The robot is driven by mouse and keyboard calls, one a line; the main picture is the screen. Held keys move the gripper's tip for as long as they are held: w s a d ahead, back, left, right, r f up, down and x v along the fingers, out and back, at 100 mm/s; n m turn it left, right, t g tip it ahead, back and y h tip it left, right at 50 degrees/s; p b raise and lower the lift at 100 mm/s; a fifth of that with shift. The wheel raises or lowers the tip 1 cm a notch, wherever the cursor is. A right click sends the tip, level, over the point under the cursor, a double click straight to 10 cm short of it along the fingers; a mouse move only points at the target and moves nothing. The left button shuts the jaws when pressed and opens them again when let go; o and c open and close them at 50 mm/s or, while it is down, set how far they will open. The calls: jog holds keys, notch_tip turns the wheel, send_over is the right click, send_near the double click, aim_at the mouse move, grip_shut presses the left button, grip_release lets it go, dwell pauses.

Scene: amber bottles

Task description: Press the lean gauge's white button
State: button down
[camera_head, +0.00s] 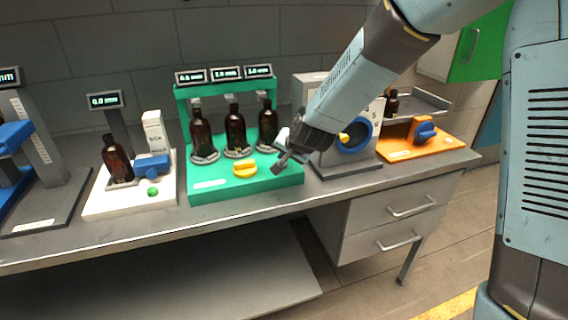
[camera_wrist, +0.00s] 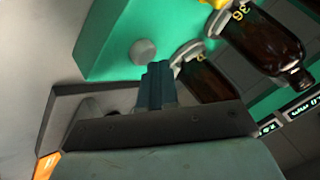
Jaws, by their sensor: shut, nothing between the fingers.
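The lean gauge appears to be the green stand (camera_head: 215,186) with three small displays on top and amber bottles in its holders. A yellow knob (camera_head: 245,169) sits on its front. In the wrist view a round pale button (camera_wrist: 143,52) stands on the green base (camera_wrist: 112,45). My gripper (camera_head: 279,167) is over the right end of the green base in the head view, where the button does not show clearly. In the wrist view my gripper's fingertips (camera_wrist: 157,68) are together and empty, just beside the button's lower right edge. I cannot tell whether they touch it.
A white station (camera_head: 100,204) with a bottle, blue clamp and green button (camera_head: 153,191) stands left. A grey station with a blue ring (camera_head: 355,134) stands close on the right, behind my arm. An orange station (camera_head: 400,154) is further right. The bench front (camera_head: 240,214) is clear.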

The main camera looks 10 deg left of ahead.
aim_at(285, 164)
jog(key=shift+f, duration=0.45)
dwell(0.6)
dwell(0.4)
jog(key=shift+r, duration=0.9)
jog(key=shift+r, duration=2.5)
